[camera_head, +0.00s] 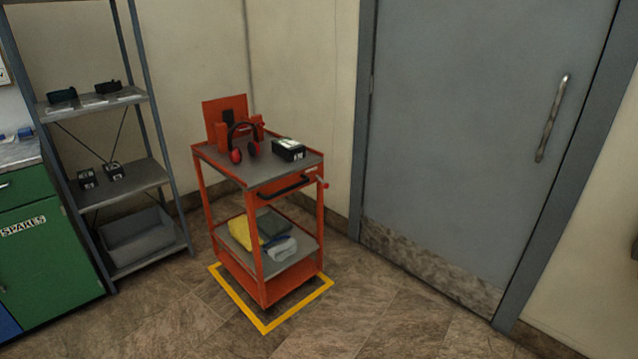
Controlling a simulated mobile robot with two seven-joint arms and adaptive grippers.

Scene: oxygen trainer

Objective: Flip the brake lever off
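An orange-red cart (264,268) with grey shelves stands in the middle of the view, inside a yellow floor outline. A black handle (286,188) runs along its front edge. A small reddish lever-like part (322,182) sticks out at the cart's front right corner, beside the handle. It may be the brake lever; it is too small to tell its position. Neither of my grippers is in view.
Red-and-black ear defenders (237,156) and a black box (288,150) sit on the cart top; folded cloths (272,230) lie below. A grey shelf rack (122,178) and green cabinet (45,250) stand left. A grey door (470,120) is right. The front floor is clear.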

